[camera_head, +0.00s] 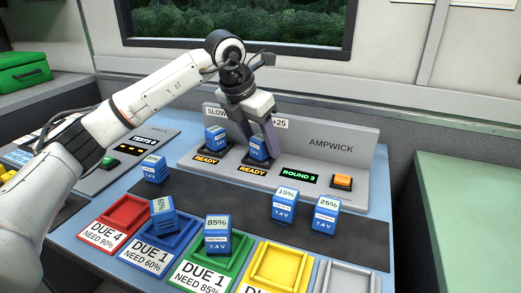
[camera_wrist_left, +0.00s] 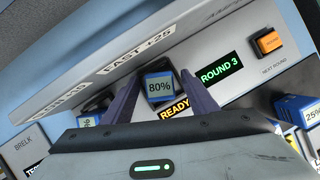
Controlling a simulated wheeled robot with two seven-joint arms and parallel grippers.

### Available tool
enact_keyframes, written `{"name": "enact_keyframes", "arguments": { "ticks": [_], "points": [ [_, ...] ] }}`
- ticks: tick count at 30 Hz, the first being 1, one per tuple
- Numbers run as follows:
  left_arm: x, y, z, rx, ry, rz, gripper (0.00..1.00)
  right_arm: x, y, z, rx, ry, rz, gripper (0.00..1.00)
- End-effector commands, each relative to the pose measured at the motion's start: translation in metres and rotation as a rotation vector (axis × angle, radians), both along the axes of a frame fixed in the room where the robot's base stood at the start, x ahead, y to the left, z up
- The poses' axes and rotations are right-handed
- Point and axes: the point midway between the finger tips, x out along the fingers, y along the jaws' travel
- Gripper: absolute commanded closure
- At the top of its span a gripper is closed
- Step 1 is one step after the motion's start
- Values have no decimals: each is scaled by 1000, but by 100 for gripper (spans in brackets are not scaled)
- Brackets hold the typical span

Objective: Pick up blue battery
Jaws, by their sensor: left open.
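My left gripper (camera_head: 258,143) is open, pointing down over the right-hand charger bay. Its fingers stand on either side of a blue battery (camera_head: 258,151), which sits above a READY sign. In the left wrist view this battery (camera_wrist_left: 158,86) reads 80% and lies between the two spread fingers (camera_wrist_left: 160,103); contact cannot be told. Another blue battery (camera_head: 215,138) sits in the left bay. Blue batteries marked 15% (camera_head: 285,205) and 25% (camera_head: 326,215) stand on the dark mat, and one (camera_head: 154,169) stands at its left. My right gripper is not in view.
A blue battery (camera_head: 163,214) is in the blue tray (camera_head: 150,252), and one marked 85% (camera_head: 217,236) is in the green tray (camera_head: 185,275). The red tray (camera_head: 123,214) and yellow tray (camera_head: 281,267) are empty. An orange button (camera_head: 342,181) is right of the bays.

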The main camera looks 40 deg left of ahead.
Motion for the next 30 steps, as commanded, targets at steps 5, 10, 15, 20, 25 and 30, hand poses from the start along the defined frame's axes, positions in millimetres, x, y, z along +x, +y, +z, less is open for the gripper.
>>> {"name": "enact_keyframes", "arguments": {
  "ticks": [5,10,15,20,25,30],
  "points": [
    [0,0,1,0,0,0,64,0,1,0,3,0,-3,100],
    [0,0,1,0,-1,0,92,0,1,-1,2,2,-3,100],
    [0,0,1,0,-2,0,95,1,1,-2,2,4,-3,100],
    [1,0,11,-2,-6,0,95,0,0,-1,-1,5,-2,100],
    [1,-1,43,-2,-8,0,95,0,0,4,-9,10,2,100],
    [1,-1,76,-2,-6,0,95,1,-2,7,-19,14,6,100]
  ]
}}
